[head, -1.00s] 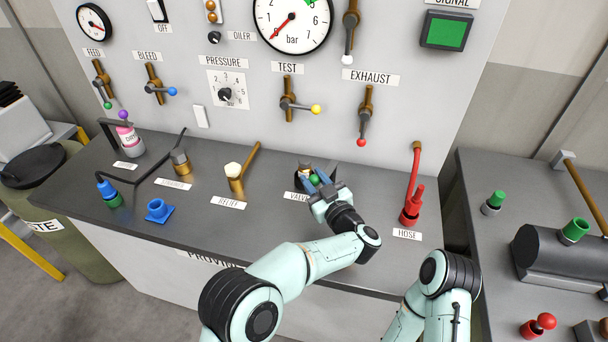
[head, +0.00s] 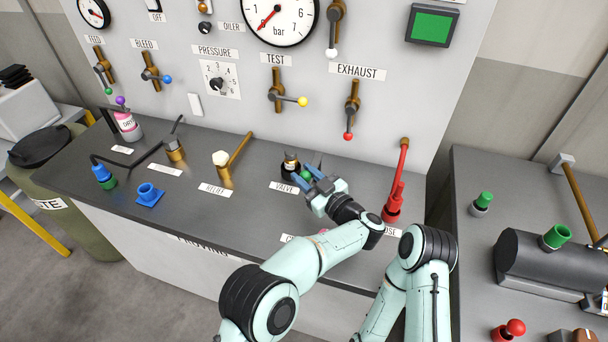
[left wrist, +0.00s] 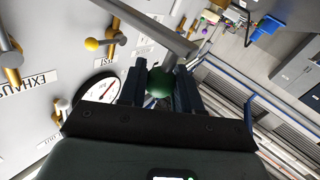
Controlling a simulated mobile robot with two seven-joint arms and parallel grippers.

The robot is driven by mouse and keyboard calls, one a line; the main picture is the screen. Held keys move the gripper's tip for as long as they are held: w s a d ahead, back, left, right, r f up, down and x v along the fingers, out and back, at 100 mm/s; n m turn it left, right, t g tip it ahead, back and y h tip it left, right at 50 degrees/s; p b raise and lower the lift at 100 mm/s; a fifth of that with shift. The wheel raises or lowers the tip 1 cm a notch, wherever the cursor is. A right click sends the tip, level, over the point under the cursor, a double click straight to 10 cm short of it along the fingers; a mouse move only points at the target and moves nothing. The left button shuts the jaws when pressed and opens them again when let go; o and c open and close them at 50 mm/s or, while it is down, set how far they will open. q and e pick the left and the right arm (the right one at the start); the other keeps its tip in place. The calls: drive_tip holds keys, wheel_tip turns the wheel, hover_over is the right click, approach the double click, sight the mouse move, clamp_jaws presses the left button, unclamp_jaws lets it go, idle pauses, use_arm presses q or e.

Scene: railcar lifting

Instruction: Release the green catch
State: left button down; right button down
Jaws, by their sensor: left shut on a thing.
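A small green knob (head: 307,172) shows at my left gripper (head: 315,180), beside the dark valve fitting (head: 290,163) with an orange-brown top behind the VALVE label. In the left wrist view the green knob (left wrist: 160,83) sits on a grey shaft, between the two dark fingers of my left gripper (left wrist: 160,88). The gripper is shut on this knob, which looks like the green catch. The fingers hide part of the fitting in the head view. My right arm shows at the lower right, but its gripper is out of view.
The red hose fitting (head: 393,203) stands right of my left gripper. The brass relief lever (head: 237,152) stands to its left. The wall panel behind carries the TEST handle (head: 287,98) and EXHAUST handle (head: 351,108). The bench front (head: 190,225) is mostly clear.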

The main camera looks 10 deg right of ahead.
idle(0.4)
use_arm(q)
drive_tip(key=c, duration=0.8)
unclamp_jaws()
drive_tip(key=shift+d, duration=0.1)
